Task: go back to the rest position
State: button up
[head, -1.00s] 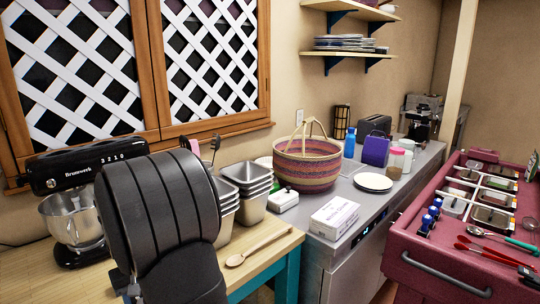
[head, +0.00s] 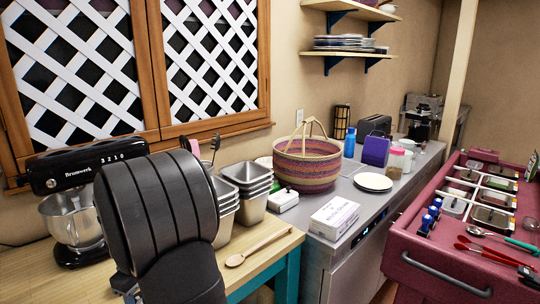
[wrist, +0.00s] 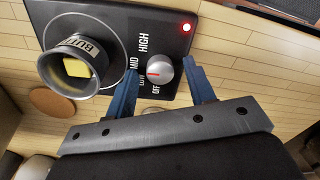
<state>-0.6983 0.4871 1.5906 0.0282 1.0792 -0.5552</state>
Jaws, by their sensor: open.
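My gripper (wrist: 158,68) shows in the wrist view with its two blue fingers apart. A silver knob (wrist: 163,69) with a red mark lies between the fingertips in the picture, and nothing is held. I cannot tell whether the fingers touch it. The knob sits on a black hot plate unit (wrist: 113,18) marked OFF, LOW, MID and HIGH. I cannot tell exactly which mark the knob points at. A red light (wrist: 187,27) glows on the unit. In the head view my dark arm fills the lower left and hides the gripper and the hot plate.
A small pot (wrist: 47,69) with a butter label and a yellow block inside stands on the unit. A round brown disc (wrist: 52,101) lies on the wood beside it. A mixer (head: 72,215), metal pans (head: 246,178) and a wooden spoon (head: 258,247) are around my arm.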

jog(key=shift+o, duration=0.2)
jog(key=o, duration=1.1)
jog(key=w+d+r+n, duration=0.3)
jog(key=r+n, duration=0.3)
jog(key=r, duration=0.3)
jog(key=w+d+r+n, duration=0.3)
jog(key=r+n, duration=0.4)
jog(key=r, duration=0.1)
notch_tip(320, 180, down, 9)
jog(key=shift+r, duration=0.2)
notch_tip(320, 180, up, 10)
jog(key=shift+f, duration=0.15)
